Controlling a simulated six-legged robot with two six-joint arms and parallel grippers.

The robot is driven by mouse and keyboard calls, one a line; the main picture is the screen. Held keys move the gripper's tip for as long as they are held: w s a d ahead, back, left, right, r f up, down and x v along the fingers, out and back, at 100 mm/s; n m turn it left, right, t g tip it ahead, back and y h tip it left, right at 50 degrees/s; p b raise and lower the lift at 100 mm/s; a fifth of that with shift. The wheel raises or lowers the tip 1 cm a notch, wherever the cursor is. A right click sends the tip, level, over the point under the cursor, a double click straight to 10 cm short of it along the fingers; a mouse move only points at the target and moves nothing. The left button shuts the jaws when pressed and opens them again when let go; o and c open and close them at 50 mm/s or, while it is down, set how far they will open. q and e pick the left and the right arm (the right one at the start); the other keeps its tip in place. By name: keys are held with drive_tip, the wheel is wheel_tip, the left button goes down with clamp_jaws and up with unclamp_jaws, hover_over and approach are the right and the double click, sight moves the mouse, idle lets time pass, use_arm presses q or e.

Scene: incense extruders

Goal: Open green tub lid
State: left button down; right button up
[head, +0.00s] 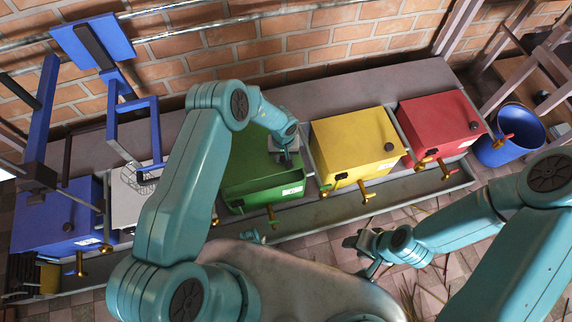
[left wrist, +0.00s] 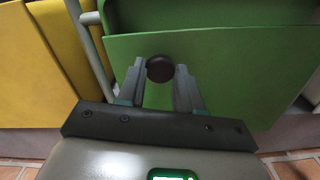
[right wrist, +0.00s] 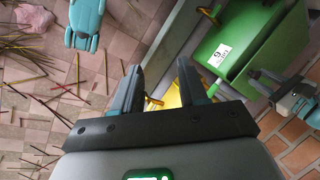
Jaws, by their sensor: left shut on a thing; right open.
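The green tub (head: 262,197) stands in the middle of the row in the head view, with a white label on its front. In the left wrist view its green lid (left wrist: 235,80) has a dark round knob (left wrist: 160,68). My left gripper (head: 290,152) is shut on the knob, with a finger on each side of it (left wrist: 160,80). The lid looks tilted up from the tub, with a gap between them in the right wrist view; my left arm hides part of it. The tub also shows in the right wrist view (right wrist: 235,45). My right gripper (head: 362,256) is open and empty, in front of the row.
A yellow tub (head: 355,140) and a red tub (head: 440,125) stand to the right, a blue tub (head: 50,220) at the left. Brass taps stick out over a trough. A brick wall (head: 290,45) is behind. Incense sticks (right wrist: 35,60) lie on the tiled floor. A blue bucket (head: 510,135) stands right.

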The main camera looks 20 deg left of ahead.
use_arm(q)
drive_tip(key=w+a+b, duration=0.2)
drive_tip(key=b, duration=0.1)
drive_tip(key=w+a+b, duration=0.1)
drive_tip(key=w+b, duration=0.1)
drive_tip(key=w, duration=0.1)
drive_tip(key=w+a+b, duration=0.2)
drive_tip(key=w+b, duration=0.1)
drive_tip(key=shift+w+a+f+b, duration=0.25)
drive_tip(key=shift+a+f+b, duration=0.05)
drive_tip(key=shift+a, duration=0.05)
drive_tip(key=shift+w+a+r+b, duration=0.25)
drive_tip(key=shift+w+a+b, duration=0.1)
drive_tip(key=shift+w+b, duration=0.25)
drive_tip(key=shift+r, duration=0.1)
drive_tip(key=c, duration=0.8)
unclamp_jaws()
drive_tip(key=shift+o, duration=0.2)
drive_tip(key=shift+r, duration=0.1)
wheel_tip(320, 180, up, 16)
drive_tip(key=p, duration=0.6)
drive_tip(key=shift+a, duration=0.1)
